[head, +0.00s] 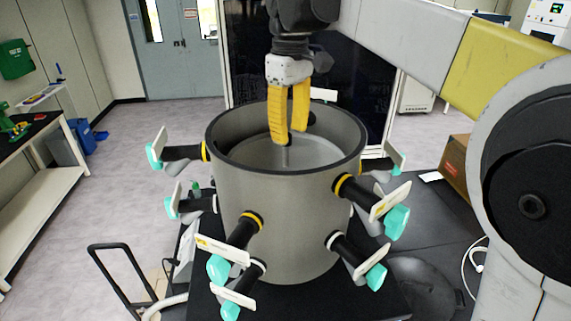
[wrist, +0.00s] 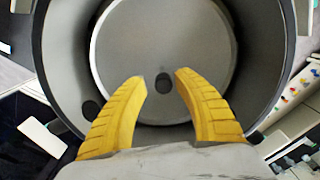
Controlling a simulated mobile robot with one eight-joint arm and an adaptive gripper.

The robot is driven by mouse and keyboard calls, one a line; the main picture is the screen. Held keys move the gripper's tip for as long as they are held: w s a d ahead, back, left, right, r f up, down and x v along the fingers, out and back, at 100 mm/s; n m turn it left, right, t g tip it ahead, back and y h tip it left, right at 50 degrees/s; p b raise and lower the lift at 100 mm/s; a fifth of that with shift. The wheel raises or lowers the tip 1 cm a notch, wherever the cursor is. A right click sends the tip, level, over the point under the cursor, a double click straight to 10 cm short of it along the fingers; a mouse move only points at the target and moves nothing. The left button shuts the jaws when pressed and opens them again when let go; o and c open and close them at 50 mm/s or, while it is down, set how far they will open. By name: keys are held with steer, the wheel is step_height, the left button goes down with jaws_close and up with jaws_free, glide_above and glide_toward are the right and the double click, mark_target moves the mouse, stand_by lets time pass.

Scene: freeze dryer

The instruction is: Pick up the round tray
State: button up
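The round tray is a flat grey disc inside the grey drum; it shows in the wrist view (wrist: 160,40) and partly in the head view (head: 318,152). A thin upright post (head: 284,157) rises from about its middle, with a dark tip (wrist: 163,83) in the wrist view. My gripper (head: 289,138) points down into the drum's open top, above the tray. Its two yellow fingers (wrist: 162,78) are apart, with the post's tip seen between the fingertips. No contact with the post is visible. The drum's near wall hides part of the tray.
The drum (head: 275,225) has a raised rim around my fingers. Several black side ports with teal-ended valves (head: 397,221) stick out around it. A dark cabinet panel (head: 365,100) stands behind. A workbench (head: 45,150) is at left, with open floor between.

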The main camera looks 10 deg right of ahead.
mark_target(286, 145)
steer(key=shift+s+f, duration=0.25)
steer(key=shift+f, duration=0.1)
steer(key=shift+w+a+f+p, duration=0.1)
steer(key=shift+f+p, duration=0.15)
steer(key=shift+f, duration=0.7)
steer(key=shift+w+a+f+p, duration=0.15)
steer(key=shift+f+p, duration=0.1)
steer(key=shift+f, duration=0.65)
steer(key=shift+w+a+f+p, duration=0.1)
steer(key=shift+f+p, duration=0.15)
steer(key=shift+f, duration=0.7)
jaws_close()
